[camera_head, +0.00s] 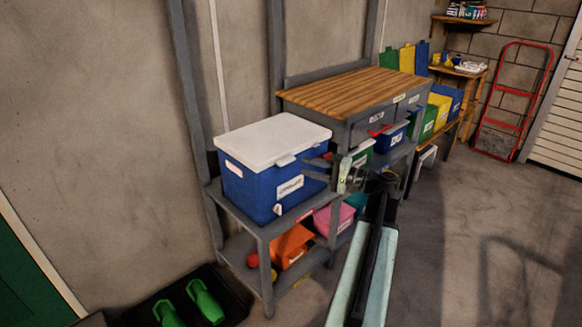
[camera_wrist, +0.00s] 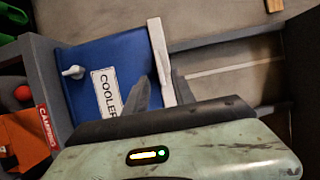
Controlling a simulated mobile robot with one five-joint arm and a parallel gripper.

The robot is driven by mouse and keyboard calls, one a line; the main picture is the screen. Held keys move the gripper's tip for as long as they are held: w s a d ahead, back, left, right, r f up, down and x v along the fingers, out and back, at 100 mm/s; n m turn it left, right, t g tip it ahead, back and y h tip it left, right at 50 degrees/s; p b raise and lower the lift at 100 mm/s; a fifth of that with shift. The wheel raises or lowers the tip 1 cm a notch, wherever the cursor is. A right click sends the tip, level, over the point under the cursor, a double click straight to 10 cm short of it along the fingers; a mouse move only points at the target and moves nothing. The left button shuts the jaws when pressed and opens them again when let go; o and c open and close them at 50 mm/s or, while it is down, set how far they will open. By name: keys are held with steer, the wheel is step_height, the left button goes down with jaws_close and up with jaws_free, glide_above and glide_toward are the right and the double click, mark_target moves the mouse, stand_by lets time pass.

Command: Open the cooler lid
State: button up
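The cooler has a blue body (camera_head: 250,190) and a white lid (camera_head: 270,138), and stands on a grey shelf at the left of the bench. The lid lies flat and shut, with a small latch tab at its front edge. My gripper (camera_head: 312,168) is at the cooler's front right, near the lid's front edge. In the wrist view the picture is turned sideways; the lid (camera_wrist: 155,40) is a white strip beside the blue body (camera_wrist: 100,55). There my gripper (camera_wrist: 160,75) is open, one dark finger on each side of the strip. Contact cannot be told.
The grey shelf (camera_head: 263,232) has an orange bin (camera_head: 290,243) and a pink bin (camera_head: 335,215) below. A wooden-topped bench (camera_head: 355,92) stands right of the cooler. A red hand truck (camera_head: 512,100) stands at the back. Concrete floor at right is open.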

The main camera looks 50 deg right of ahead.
mark_target(289, 162)
steer(key=x, duration=0.6)
steer(key=shift+w, duration=0.3)
jaws_close()
steer(key=shift+f, duration=0.1)
stand_by(0.9)
